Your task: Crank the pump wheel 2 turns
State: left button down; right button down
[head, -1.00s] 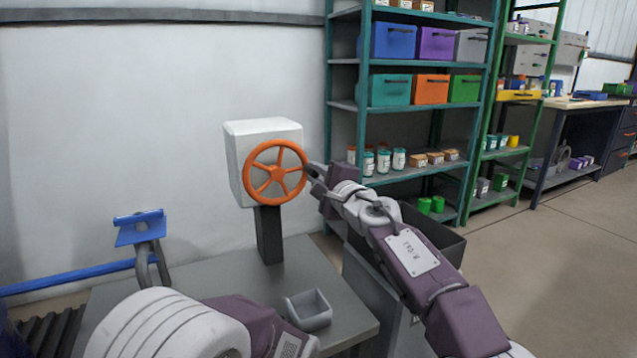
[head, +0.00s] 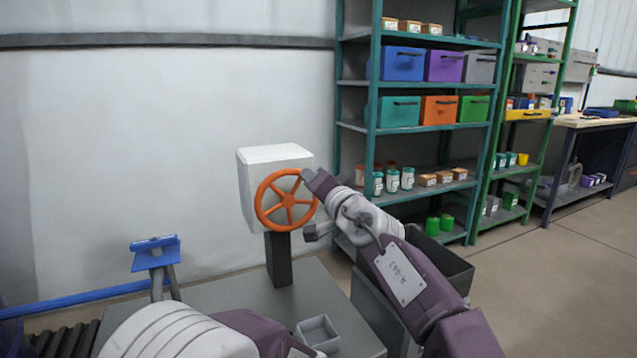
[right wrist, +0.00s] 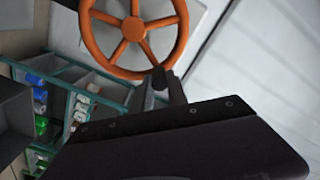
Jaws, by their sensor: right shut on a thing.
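The orange pump wheel (head: 262,216) is a spoked ring on the front of a white box (head: 262,157). The box stands on a dark post (head: 279,262) on a grey table. My right gripper (head: 307,175) is at the wheel's upper right rim, shut on the rim. In the right wrist view the wheel (right wrist: 96,42) fills the top, and my gripper's fingertips (right wrist: 161,78) meet its lower rim. The exact grip is small and partly hidden by the dark gripper body. My left arm crosses the bottom of the head view; its gripper is out of sight.
A small grey open bin (head: 318,333) sits on the grey table (head: 225,290). A blue-topped stand (head: 155,252) is at left. A dark open container (head: 445,262) is right of the table. Teal shelves (head: 420,128) with bins and jars stand behind my right arm.

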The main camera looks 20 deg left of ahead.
jog(key=shift+s+a+r+n, duration=0.35)
jog(key=shift+s+a+n, duration=0.25)
jog(key=shift+n, duration=0.6)
jog(key=shift+s+a+n, duration=0.45)
jog(key=shift+s+n, duration=0.1)
jog(key=shift+n, duration=0.55)
jog(key=c, duration=1.3)
grip_release()
jog(key=shift+r, duration=0.1)
jog(key=b, duration=0.7)
send_near(292, 172)
jog(key=shift+v, duration=1.9)
